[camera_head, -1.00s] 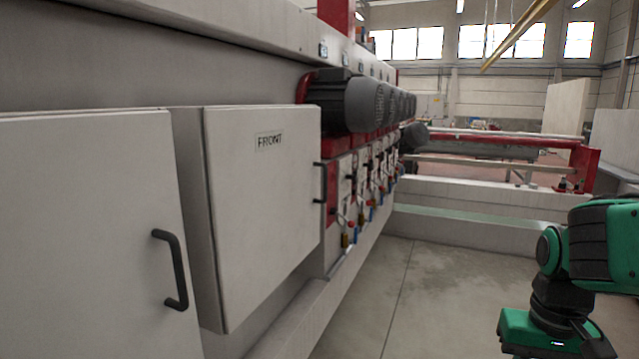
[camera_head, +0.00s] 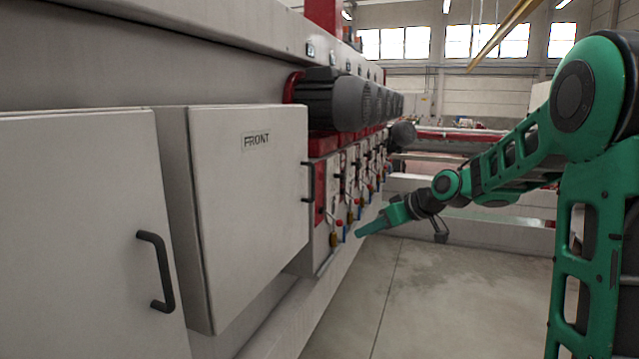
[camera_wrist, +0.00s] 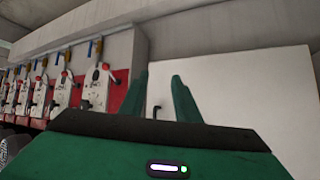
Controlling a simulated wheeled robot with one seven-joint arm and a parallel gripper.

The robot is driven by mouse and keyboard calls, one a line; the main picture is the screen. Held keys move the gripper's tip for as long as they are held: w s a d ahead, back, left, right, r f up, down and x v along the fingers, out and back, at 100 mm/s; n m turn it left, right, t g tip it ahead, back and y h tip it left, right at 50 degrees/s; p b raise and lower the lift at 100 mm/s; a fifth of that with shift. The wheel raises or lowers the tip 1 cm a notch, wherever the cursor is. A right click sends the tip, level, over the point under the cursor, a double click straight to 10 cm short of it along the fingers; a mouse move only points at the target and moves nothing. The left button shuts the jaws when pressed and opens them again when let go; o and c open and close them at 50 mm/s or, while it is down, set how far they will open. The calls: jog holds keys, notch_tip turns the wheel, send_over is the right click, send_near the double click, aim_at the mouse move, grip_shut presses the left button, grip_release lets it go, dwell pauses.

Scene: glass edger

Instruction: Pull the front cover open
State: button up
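The front cover (camera_head: 248,215) is a pale box-like panel labelled FRONT, in the middle left of the head view. It looks closed against the machine. A dark handle (camera_head: 306,182) shows at its right edge. In the wrist view the pale cover (camera_wrist: 245,95) fills the right side, and a small dark handle (camera_wrist: 157,111) shows between my fingers, beyond them. My gripper (camera_head: 364,233) is right of the cover and lower than the handle, apart from both. In the wrist view my gripper (camera_wrist: 160,76) has its two green fingers spread with nothing held.
A second pale door (camera_head: 80,235) with a black handle (camera_head: 160,271) stands at the left. Grey motors (camera_head: 335,98) and a row of valves (camera_head: 350,200) on red-and-white panels lie beyond the cover. The concrete floor (camera_head: 420,300) right of the machine is clear.

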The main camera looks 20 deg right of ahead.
jog(key=w+a+r+n+t+y, duration=0.2)
jog(key=w+r+n+t+y, duration=0.2)
jog(key=w+r+y, duration=0.5)
jog(key=w+a+h, duration=0.2)
jog(key=w+a, duration=0.5)
jog(key=w, duration=0.2)
jog(key=shift+w+a+r, duration=0.2)
jog(key=shift+w+r, duration=0.15)
jog(key=shift+w, duration=0.05)
